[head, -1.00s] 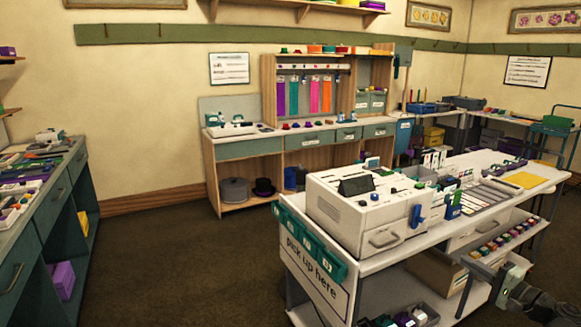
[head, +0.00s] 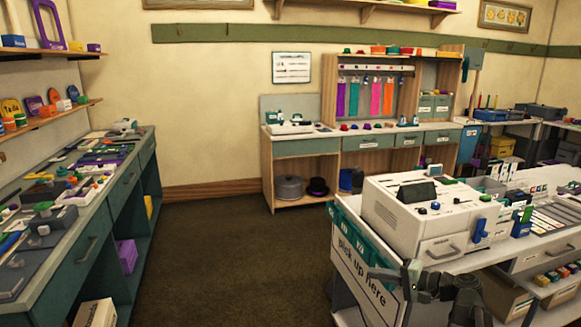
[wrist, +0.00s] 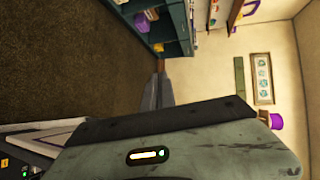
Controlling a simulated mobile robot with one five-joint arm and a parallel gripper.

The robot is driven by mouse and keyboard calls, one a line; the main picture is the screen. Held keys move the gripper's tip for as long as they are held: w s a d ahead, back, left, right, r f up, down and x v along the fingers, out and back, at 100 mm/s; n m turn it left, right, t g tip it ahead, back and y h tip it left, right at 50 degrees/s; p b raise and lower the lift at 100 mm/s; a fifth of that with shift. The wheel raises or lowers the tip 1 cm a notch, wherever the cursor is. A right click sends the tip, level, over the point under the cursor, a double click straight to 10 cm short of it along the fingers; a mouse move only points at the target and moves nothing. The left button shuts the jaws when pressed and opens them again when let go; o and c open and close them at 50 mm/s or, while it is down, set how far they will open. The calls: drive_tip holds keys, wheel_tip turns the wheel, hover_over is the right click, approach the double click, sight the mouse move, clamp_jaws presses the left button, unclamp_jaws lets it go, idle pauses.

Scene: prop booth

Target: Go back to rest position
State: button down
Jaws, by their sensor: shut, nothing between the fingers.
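My gripper (head: 380,274) shows at the lower right of the head view, in front of the "pick up here" sign (head: 362,270) on the white cart. Its fingers point left and hold nothing. In the wrist view, the two grey fingers (wrist: 158,92) lie together above the dark edge of my gripper's body. That view is turned sideways, with the brown floor at left and the wall at right.
The white cart (head: 345,205) carries a large white machine (head: 412,225) close behind my arm. A teal workbench (head: 110,215) crowded with small parts stands at left. Brown carpet (head: 215,265) between them is clear. A wooden shelf unit (head: 268,175) stands against the back wall.

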drive_tip(key=s+a+f+n+g, duration=0.2)
drive_tip(key=a+f+n+g, duration=0.3)
drive_tip(key=a, duration=0.8)
drive_tip(key=s+a+f+n+g+h, duration=0.1)
drive_tip(key=s+a+f+g+h, duration=0.15)
drive_tip(key=s+f, duration=0.2)
drive_tip(key=s+a+f+n+g+h, duration=0.1)
drive_tip(key=s+a+f+h, duration=0.25)
drive_tip(key=f, duration=0.25)
drive_tip(key=s+d+f+g+h, duration=0.1)
drive_tip(key=s+d+f+h, duration=0.1)
drive_tip(key=d+h, duration=0.55)
wheel_tip(320, 180, up, 14)
drive_tip(key=y+p, duration=0.2)
drive_tip(key=p, duration=1.2)
drive_tip(key=shift+d, duration=0.35)
drive_tip(key=shift+w+r, duration=0.1)
